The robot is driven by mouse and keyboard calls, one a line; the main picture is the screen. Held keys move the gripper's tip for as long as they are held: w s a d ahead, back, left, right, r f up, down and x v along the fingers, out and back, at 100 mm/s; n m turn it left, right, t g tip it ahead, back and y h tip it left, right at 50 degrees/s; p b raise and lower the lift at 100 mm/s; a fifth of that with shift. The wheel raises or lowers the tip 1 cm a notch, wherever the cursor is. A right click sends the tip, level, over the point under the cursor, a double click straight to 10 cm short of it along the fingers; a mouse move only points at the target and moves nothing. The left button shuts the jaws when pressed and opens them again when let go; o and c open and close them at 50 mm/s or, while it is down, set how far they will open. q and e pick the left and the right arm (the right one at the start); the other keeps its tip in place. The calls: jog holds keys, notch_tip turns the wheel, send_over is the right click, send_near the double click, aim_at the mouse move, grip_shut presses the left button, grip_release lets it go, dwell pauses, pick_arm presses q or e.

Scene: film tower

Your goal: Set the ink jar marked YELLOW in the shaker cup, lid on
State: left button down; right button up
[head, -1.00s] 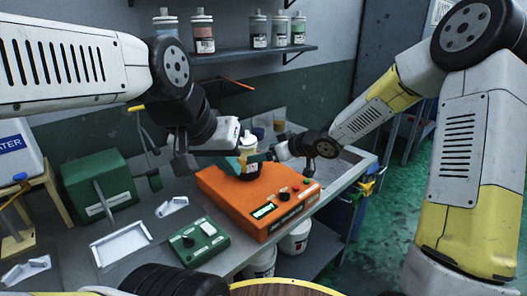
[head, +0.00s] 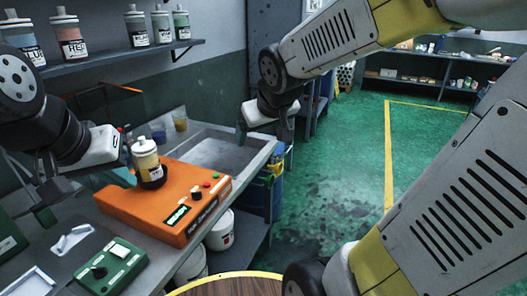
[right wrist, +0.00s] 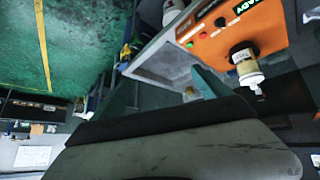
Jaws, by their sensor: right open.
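The ink jar (head: 146,158), pale yellow with a white cap and a label too small to read, stands upright in the dark shaker cup (head: 152,178) on the orange shaker (head: 180,208). The right wrist view also shows the jar (right wrist: 246,66) with its cap on. My right gripper (head: 265,132) is open and empty, apart from the jar, over the far end of the bench by the grey tray. My left gripper (head: 48,200) is left of the shaker, away from the jar; its finger gap is unclear.
A green control box (head: 108,268) and white holders (head: 72,240) lie on the bench left of the shaker. The grey tray (head: 212,152) beyond it looks empty. Several jars stand on the wall shelf (head: 120,58). White buckets (head: 219,232) stand below. Green floor at right is open.

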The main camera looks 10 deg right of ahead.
jog(key=s+m+g+y, duration=0.1)
jog(key=s+m, duration=0.1)
jog(key=s, duration=1.1)
jog(key=shift+r+g+y, duration=0.25)
jog(key=shift+g+y, duration=0.15)
dwell(0.3)
